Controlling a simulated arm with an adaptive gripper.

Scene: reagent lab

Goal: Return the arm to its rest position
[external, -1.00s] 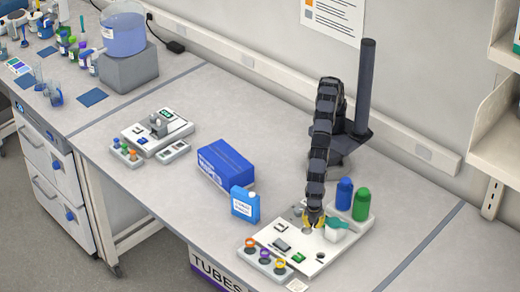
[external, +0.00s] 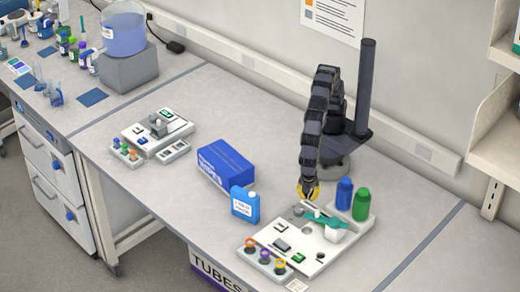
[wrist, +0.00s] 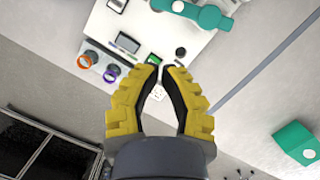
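My gripper (external: 308,190) hangs above the back edge of the white board (external: 275,234) on the bench, clear of its surface. In the wrist view its yellow fingers (wrist: 160,76) stand apart with a gap between the tips and nothing between them. My arm is raised and bent over, with the gripper pointing down. The teal tool also shows at the top of the wrist view (wrist: 205,17), away from the fingers.
A blue bottle (external: 344,193) and a green bottle (external: 361,204) stand right of my gripper. A blue jug (external: 245,206) and a blue box (external: 226,164) stand to its left. A rack of coloured rings (external: 265,257) is in front. The bench behind the box is clear.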

